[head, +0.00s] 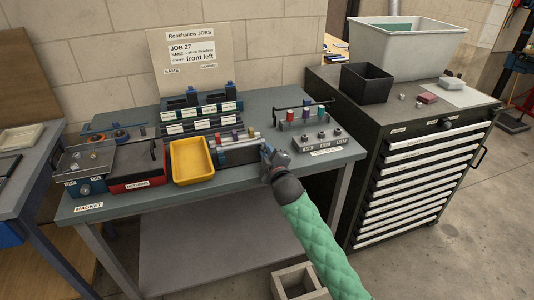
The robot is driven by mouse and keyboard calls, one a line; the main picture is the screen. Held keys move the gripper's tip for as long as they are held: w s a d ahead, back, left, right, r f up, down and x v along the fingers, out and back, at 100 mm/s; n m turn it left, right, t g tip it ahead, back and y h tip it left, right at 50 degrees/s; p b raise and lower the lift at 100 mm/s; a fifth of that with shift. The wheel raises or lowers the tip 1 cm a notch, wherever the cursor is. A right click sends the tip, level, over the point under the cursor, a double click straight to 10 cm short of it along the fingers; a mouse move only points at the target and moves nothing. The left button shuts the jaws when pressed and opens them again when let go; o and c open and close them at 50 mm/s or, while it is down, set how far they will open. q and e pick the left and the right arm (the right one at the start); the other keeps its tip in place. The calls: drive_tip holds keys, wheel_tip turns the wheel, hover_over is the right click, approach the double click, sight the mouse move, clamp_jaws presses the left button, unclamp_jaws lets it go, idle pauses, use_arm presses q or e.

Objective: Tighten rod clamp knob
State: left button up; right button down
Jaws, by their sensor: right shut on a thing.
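My right gripper (268,153) is at the right end of a dark rod fixture (238,158) near the front edge of the grey-green workbench (235,182). Light metal rods (242,142) lie across the top of this fixture. The gripper is shut on a small part there, which looks like the clamp knob. The jaws and wrist hide most of it, so I cannot tell how it is turned. My green-sleeved right arm reaches in from the lower right. My left gripper is not in view.
A yellow tray (192,178) stands left of the fixture, with a red box (137,185) beyond it. A grey block with knobs (322,142) and a rack of coloured pieces (303,116) stand to the right. A drawer cabinet (415,165) adjoins the bench. A sign board (190,75) stands behind.

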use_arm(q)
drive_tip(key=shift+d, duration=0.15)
use_arm(e)
drive_tip(key=c, duration=1.3)
unclamp_jaws()
drive_tip(key=shift+o, duration=0.2)
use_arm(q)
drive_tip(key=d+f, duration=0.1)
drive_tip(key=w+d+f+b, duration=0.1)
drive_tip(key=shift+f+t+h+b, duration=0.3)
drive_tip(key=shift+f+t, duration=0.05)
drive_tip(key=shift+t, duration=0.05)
use_arm(e)
drive_tip(key=v, duration=0.8)
drive_tip(key=shift+w, duration=0.1)
